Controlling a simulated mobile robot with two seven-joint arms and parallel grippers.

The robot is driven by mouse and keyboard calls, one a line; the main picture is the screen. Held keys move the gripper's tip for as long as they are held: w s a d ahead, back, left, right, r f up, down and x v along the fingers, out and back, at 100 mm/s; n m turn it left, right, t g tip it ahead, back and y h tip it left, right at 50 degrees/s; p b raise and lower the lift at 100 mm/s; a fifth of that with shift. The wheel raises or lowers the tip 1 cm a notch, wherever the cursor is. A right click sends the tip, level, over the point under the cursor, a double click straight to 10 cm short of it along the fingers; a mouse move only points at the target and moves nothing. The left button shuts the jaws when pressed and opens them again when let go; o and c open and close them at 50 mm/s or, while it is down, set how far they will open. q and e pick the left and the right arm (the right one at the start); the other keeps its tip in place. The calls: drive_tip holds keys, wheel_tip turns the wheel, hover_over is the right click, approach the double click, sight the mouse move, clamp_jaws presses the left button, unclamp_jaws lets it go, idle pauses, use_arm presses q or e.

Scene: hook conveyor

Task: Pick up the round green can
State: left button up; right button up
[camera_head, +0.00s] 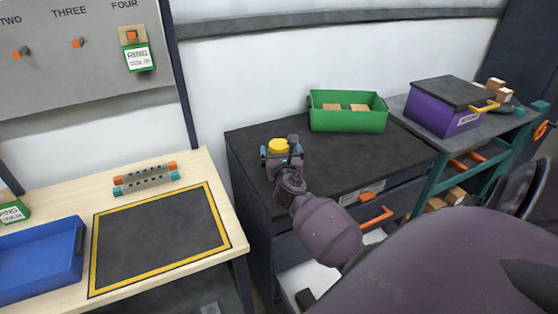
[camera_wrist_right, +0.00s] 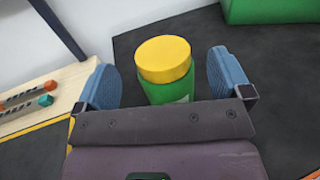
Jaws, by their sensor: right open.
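The round green can (camera_wrist_right: 172,91) has a yellow lid (camera_wrist_right: 165,59) and stands upright on the dark cabinet top. In the head view its yellow lid (camera_head: 278,146) shows, with most of the green body hidden behind my right gripper. My right gripper (camera_head: 281,158) is open, with its blue fingers on either side of the can. In the right wrist view the fingers (camera_wrist_right: 163,80) are apart, with a gap between each one and the can. My left gripper is in neither view.
A green bin (camera_head: 347,122) with small boxes stands behind and to the right on the cabinet top (camera_head: 335,170). A purple box (camera_head: 440,117) with a dark lid is farther right. A wooden table (camera_head: 190,235) with a blue tray (camera_head: 40,262) is at left.

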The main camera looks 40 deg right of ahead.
sight(279, 144)
drive_tip(key=shift+x, duration=2.2)
drive_tip(key=shift+d+r, duration=0.1)
